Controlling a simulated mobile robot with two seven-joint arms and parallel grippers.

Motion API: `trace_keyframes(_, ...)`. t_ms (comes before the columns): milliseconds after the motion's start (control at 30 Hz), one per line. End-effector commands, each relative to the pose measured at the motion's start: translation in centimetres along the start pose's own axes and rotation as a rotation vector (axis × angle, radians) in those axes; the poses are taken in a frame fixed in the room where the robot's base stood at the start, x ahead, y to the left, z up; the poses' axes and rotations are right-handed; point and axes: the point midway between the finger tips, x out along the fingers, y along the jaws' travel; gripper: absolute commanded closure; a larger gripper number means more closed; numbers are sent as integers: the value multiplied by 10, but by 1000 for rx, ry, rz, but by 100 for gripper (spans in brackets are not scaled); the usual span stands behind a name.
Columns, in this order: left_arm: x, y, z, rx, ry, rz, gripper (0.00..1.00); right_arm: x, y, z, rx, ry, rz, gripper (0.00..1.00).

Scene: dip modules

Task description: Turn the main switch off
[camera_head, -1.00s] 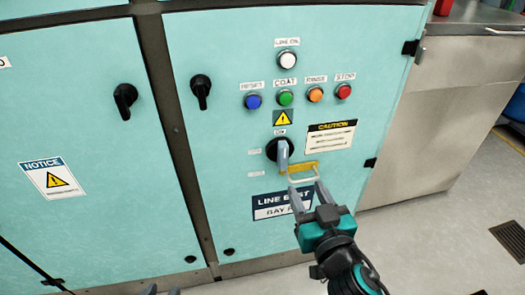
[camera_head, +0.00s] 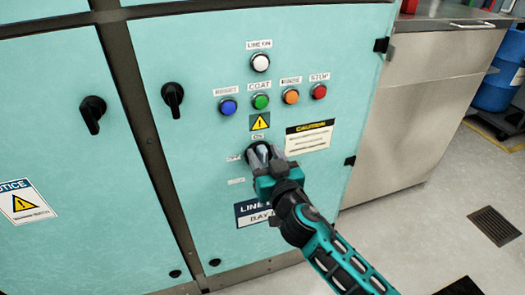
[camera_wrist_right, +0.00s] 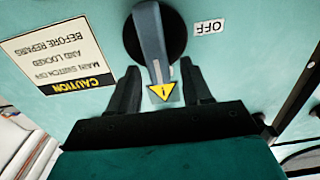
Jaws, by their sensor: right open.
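The main switch has a round black base (camera_wrist_right: 177,40) with a grey lever handle (camera_wrist_right: 152,45). In the right wrist view, which is upside down, the handle runs toward the yellow warning triangle, and the OFF label (camera_wrist_right: 209,27) lies to the right of the base. In the head view the switch (camera_head: 258,151) is partly covered by my right gripper (camera_head: 268,165). My right gripper is open, its dark fingers on either side of the handle's end; I cannot tell whether they touch it. My left gripper does not show.
The teal cabinet has a white lamp (camera_head: 260,62) and blue, green, orange and red buttons (camera_head: 319,91) above the switch. A caution sign (camera_head: 309,137) is on the right. Two black knobs (camera_head: 172,95) are on the left. A steel counter (camera_head: 420,110) stands at right.

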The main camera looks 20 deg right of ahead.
Motion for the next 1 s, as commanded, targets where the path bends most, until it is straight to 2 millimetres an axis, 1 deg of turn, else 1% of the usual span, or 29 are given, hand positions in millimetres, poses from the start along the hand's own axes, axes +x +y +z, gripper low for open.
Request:
trace_keyframes(33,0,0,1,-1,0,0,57,6,0,0,0,1,0,51)
trace_keyframes(100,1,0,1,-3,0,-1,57,12,0,0,0,1,0,51)
trace_keyframes(200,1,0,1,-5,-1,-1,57,17,0,1,0,-1,1,51)
trace_keyframes(533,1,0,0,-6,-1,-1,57,19,0,0,1,-1,0,51)
trace_keyframes(1000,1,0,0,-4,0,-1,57,19,0,0,0,-1,0,96)
